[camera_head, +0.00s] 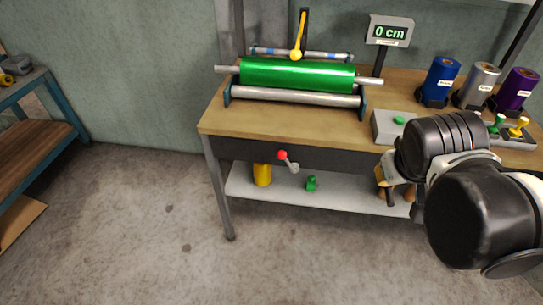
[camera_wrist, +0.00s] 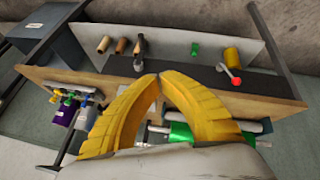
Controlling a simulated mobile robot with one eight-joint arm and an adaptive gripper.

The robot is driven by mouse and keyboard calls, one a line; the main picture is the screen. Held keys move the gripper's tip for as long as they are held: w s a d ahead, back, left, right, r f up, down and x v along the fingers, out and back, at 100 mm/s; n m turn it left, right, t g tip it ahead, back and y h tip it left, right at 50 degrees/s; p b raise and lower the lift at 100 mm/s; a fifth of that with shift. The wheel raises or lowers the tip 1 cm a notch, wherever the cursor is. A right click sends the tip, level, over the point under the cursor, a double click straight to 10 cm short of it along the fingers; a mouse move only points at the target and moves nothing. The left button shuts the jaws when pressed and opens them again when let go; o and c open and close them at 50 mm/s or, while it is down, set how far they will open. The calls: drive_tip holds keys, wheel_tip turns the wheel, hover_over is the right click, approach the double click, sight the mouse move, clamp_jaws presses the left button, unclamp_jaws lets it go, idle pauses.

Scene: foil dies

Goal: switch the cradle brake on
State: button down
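A small lever with a red ball knob (camera_head: 282,155) and a grey arm sits on the dark front edge of the workbench (camera_head: 225,120). In the wrist view the red knob (camera_wrist: 236,81) is right of my fingertips and apart from them. Another lever, yellow (camera_head: 299,45), stands upright behind a green foil roll (camera_head: 297,74) in the cradle. I cannot tell from labels which lever is the brake. My gripper's yellow fingers (camera_wrist: 159,77) meet at the tips with nothing between them. In the head view my arm mostly hides the gripper, in front of the bench's right part.
A grey box with a green button (camera_head: 398,120) and blue, silver and purple rolls (camera_head: 441,80) stand on the bench's right. A display (camera_head: 389,32) reads 0 cm. The lower shelf (camera_head: 335,196) holds a yellow cylinder (camera_head: 262,175) and a green piece (camera_head: 311,183).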

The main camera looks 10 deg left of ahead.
drive_tip(key=w+a+n+h, duration=0.2)
drive_tip(key=w+a, duration=0.1)
drive_tip(key=w, duration=0.4)
drive_tip(key=w+a+n+h, duration=0.1)
drive_tip(key=w+a+n, duration=0.1)
drive_tip(key=w+a, duration=0.35)
drive_tip(key=w+a+f+n+t+h, duration=0.3)
drive_tip(key=w+a+f, duration=0.3)
drive_tip(key=w+a, duration=0.45)
drive_tip(key=a+f+n+t+h, duration=0.25)
drive_tip(key=a+f, duration=0.55)
drive_tip(key=a, duration=0.4)
drive_tip(key=s+a+f+t, duration=0.4)
drive_tip(key=s+a+f, duration=0.4)
drive_tip(key=s+f, duration=0.1)
drive_tip(key=shift+s+a+n+p, duration=0.15)
drive_tip(key=shift+n+p, duration=0.3)
